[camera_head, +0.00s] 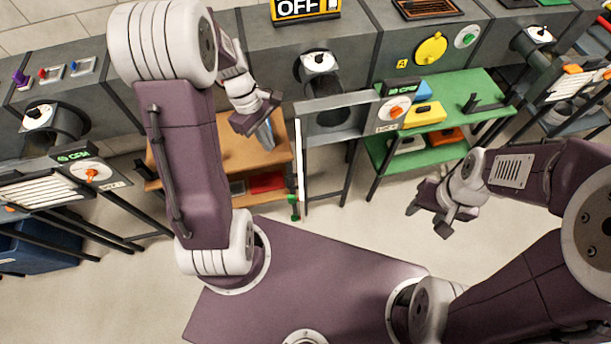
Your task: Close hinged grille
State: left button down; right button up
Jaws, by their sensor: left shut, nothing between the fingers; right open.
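The hinged grille (299,158) shows nearly edge-on as a thin white strip. It stands swung out from the left side of the grey duct frame (340,116), so the frame's front is uncovered. A small green piece (293,207) shows at the grille's lower end. My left gripper (264,132) is shut and empty, to the left of the grille and apart from it, over the wooden shelf. My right gripper (429,221) is open and empty over the floor, to the right of the grille and below the green shelf.
A wooden shelf (240,155) stands left of the grille. A green shelf (455,108) with yellow and blue items stands to its right. Other duct units with grilles stand at far left (45,188) and far right (572,84). Pale floor (350,225) in front is clear.

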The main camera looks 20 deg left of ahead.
pick_arm(q)
jog(key=s+b+x, duration=0.1)
jog(key=s+x, duration=0.1)
jog(key=x, duration=0.9)
jog(key=shift+d+f+n, duration=0.25)
jog(key=shift+d+n, duration=0.05)
jog(key=shift+d, duration=0.1)
pick_arm(e)
jog(key=shift+s+a+f, duration=0.35)
jog(key=shift+a+f, duration=0.15)
jog(key=shift+a, duration=0.25)
pick_arm(q)
jog(key=shift+s, duration=0.1)
jog(key=shift+d, duration=0.1)
